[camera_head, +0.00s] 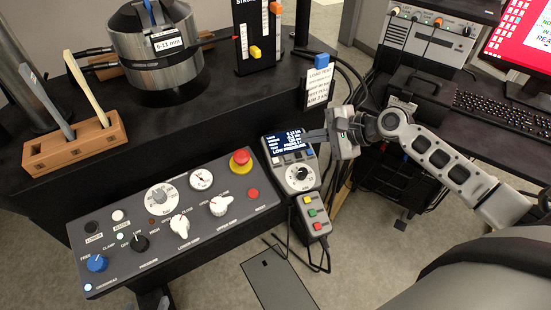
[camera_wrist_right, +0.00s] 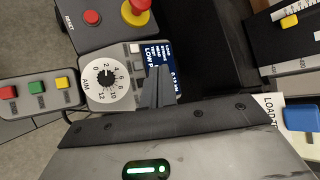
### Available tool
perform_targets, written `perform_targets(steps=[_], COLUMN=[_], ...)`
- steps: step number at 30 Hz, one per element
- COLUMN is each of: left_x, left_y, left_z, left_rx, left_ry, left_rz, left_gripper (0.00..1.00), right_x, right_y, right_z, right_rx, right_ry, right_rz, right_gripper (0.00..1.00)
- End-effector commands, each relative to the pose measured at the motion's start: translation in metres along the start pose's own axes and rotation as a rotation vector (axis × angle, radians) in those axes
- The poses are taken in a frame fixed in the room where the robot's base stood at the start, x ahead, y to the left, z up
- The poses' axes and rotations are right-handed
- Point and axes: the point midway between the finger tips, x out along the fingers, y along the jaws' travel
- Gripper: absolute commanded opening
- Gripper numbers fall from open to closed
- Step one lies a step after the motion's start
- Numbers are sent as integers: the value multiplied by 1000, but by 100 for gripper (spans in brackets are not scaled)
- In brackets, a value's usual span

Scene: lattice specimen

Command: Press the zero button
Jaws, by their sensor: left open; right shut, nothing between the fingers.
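The control box with a lit display (camera_head: 288,140) stands at the right end of the grey panel. A row of small buttons (camera_head: 292,157) lies between its screen and its round dial (camera_head: 299,177). The button labels are too small to read, so I cannot tell which is zero. In the right wrist view a white button (camera_wrist_right: 135,48) shows at one end of this row. My right gripper (camera_head: 308,136) is shut and empty, its fingertips over the screen's right side; they partly cover the screen (camera_wrist_right: 161,52) in the wrist view. Contact cannot be told. My left gripper is not in view.
A red emergency stop (camera_head: 240,157) and a red button (camera_head: 253,194) sit on the grey panel (camera_head: 150,222) to the left. A pendant with coloured buttons (camera_head: 312,213) hangs below the box. A hanging label (camera_head: 318,84) stands close behind my right gripper.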

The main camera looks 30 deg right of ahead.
Motion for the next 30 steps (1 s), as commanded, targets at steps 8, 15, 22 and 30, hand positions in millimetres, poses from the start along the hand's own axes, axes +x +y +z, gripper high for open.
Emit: perform_targets(steps=[8, 15, 22, 30], left_x=[3, 6, 10, 13], left_y=[-2, -4, -7, -9], left_z=[5, 13, 21, 29], left_rx=[0, 0, -1, -1], left_ry=[-4, -12, -18, -26], left_rz=[-5, -13, -20, -26], left_gripper=[54, 54, 54, 54], right_x=[9, 17, 18, 13], right_y=[-15, -26, -28, -23], right_z=[18, 42, 58, 69], right_rx=[-525, -1329, -2086, -2821], right_ry=[3, 5, 5, 3], right_rz=[1, 5, 5, 4], right_gripper=[0, 0, 0, 0])
